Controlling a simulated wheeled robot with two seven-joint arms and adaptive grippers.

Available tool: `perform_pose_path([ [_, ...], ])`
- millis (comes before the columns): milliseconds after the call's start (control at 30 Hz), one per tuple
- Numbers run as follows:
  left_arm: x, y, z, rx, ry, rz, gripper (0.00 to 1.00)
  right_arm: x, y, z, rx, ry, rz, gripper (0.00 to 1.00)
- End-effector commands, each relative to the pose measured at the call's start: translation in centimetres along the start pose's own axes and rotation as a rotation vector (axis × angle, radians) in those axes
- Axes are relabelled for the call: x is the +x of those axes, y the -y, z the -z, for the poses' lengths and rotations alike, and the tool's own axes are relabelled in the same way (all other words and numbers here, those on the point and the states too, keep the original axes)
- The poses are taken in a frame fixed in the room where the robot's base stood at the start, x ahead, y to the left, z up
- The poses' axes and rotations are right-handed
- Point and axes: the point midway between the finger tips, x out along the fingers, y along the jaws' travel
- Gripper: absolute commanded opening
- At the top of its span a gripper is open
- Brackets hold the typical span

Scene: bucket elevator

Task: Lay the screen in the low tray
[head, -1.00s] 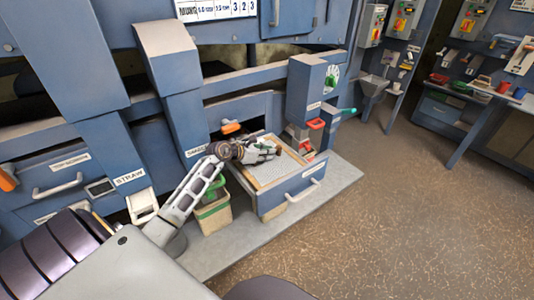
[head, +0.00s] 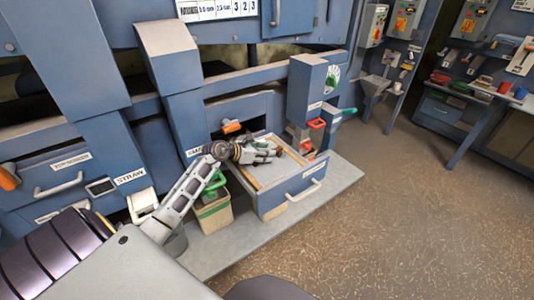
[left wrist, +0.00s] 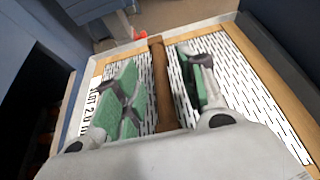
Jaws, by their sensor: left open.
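The screen (head: 264,175) is a slotted pale sheet in a wooden frame with a brown middle bar. It lies in the pulled-out blue tray (head: 292,193) low on the machine. My left gripper (head: 270,153) is over the screen. In the left wrist view the left gripper (left wrist: 165,78) is open, its green-padded fingers on either side of the brown bar, with gaps to it. The screen (left wrist: 250,92) fills most of that view, with black lettering along its left side. Whether the fingers touch the sheet I cannot tell. My right gripper is not in view.
A beige bin (head: 214,215) with a green band stands left of the tray. A blue post with a red handle (head: 317,124) rises behind the tray's right side. Open brown floor (head: 400,230) lies to the right. A workbench (head: 490,95) stands at the far right.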

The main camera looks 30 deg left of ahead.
Motion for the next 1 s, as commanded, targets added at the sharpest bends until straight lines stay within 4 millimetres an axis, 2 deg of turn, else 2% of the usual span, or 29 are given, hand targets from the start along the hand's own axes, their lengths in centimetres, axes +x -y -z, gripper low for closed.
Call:
perform_pose_path([
  [1000,-9.3,0.0,0.0,0.001,0.001,0.000,0.41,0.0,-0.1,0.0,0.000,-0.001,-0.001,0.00],
])
